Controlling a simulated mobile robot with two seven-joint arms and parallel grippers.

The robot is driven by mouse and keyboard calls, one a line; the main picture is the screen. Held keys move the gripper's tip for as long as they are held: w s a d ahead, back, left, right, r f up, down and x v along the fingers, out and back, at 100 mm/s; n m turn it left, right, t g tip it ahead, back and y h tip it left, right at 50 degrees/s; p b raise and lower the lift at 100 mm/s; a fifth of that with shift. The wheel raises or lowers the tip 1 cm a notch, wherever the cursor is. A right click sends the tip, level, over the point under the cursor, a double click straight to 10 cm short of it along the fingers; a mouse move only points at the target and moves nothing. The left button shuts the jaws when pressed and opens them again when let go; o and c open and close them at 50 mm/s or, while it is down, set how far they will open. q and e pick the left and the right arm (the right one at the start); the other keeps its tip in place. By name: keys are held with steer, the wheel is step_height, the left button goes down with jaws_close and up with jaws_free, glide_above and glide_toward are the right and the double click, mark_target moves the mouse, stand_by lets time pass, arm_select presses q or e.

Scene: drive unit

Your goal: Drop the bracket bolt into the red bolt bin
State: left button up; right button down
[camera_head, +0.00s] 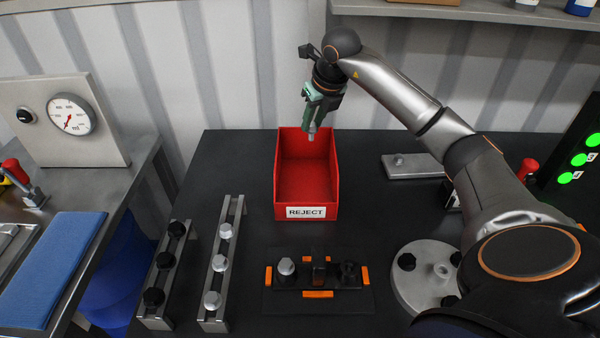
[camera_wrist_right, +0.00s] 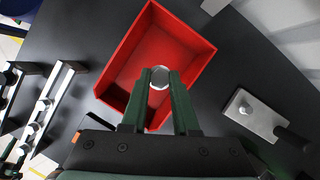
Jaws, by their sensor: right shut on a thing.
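The red bolt bin (camera_head: 306,185), with a white REJECT label on its front, stands on the dark bench and looks empty inside. My right gripper (camera_head: 313,125) is above the back part of the bin. It is shut on a silver bolt (camera_head: 312,133), whose shank hangs down. In the right wrist view the bolt's round head (camera_wrist_right: 159,78) shows between the green fingertips (camera_wrist_right: 159,84), with the red bin (camera_wrist_right: 185,50) below. The bolt is clear of the bin floor. My left gripper is not in view.
Two metal rails (camera_head: 222,265) with silver and black bolts stand left of the bin. A black fixture (camera_head: 318,290) with orange pads holds a silver bolt in front. A round flange (camera_head: 425,275) and a metal plate (camera_head: 412,166) lie to the right.

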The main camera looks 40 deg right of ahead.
mark_target(313, 136)
step_height(313, 136, down, 5)
steer(key=b, duration=0.4)
steer(key=c, duration=0.6)
jaws_free()
steer(key=shift+r, duration=0.1)
steer(key=v, duration=1.2)
steer(key=shift+r, duration=0.2)
steer(key=shift+a+f, duration=0.1)
